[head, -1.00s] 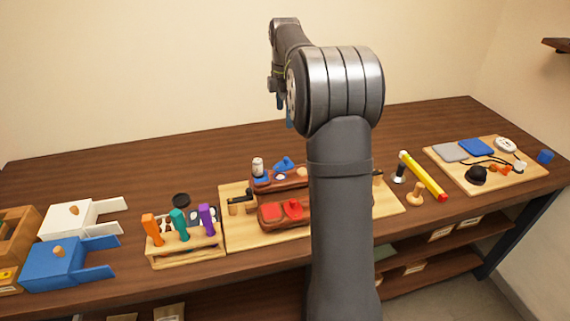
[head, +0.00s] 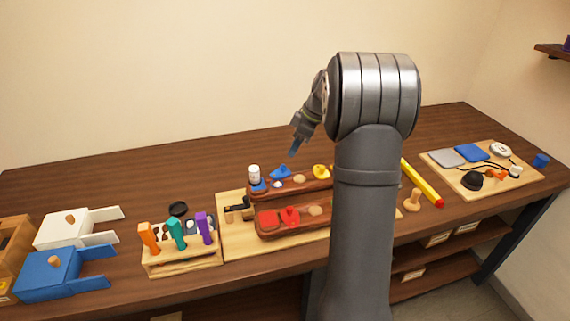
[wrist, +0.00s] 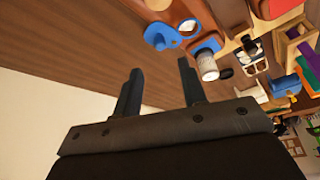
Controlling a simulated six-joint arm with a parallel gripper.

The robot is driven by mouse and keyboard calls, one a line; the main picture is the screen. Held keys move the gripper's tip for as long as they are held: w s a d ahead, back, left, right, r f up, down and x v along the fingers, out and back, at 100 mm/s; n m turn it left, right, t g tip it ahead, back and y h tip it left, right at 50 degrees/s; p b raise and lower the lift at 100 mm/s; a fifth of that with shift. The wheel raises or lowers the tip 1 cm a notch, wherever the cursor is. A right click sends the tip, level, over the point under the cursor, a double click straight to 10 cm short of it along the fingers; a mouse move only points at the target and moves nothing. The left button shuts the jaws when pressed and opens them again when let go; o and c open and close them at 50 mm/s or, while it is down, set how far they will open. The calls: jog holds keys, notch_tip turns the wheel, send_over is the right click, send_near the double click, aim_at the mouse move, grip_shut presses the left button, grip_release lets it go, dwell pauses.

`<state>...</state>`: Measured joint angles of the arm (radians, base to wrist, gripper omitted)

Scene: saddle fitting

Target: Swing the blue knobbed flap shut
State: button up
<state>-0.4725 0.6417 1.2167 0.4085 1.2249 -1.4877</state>
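The blue flap (head: 281,171) stands tilted up on the rear red-brown saddle block (head: 300,187), beside a pale socket. In the wrist view the blue flap (wrist: 162,37) shows a small round knob, above the fingertips in the picture. My gripper (head: 294,148) hangs in the air above and behind the flap, not touching it. In the wrist view my gripper (wrist: 160,67) has its two dark fingers apart with nothing between them. The underside of the flap is hidden.
A white, dark-topped cylinder (head: 254,175) stands beside the flap, close to a flat blue piece (head: 260,187). A yellow piece (head: 321,171) is to the right. The front block carries red pieces (head: 290,216). A blue box with a wooden knob (head: 50,272) stands far left.

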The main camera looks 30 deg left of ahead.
aim_at(284, 165)
jog(key=x, duration=0.9)
jog(key=shift+r, duration=0.1)
grip_shut()
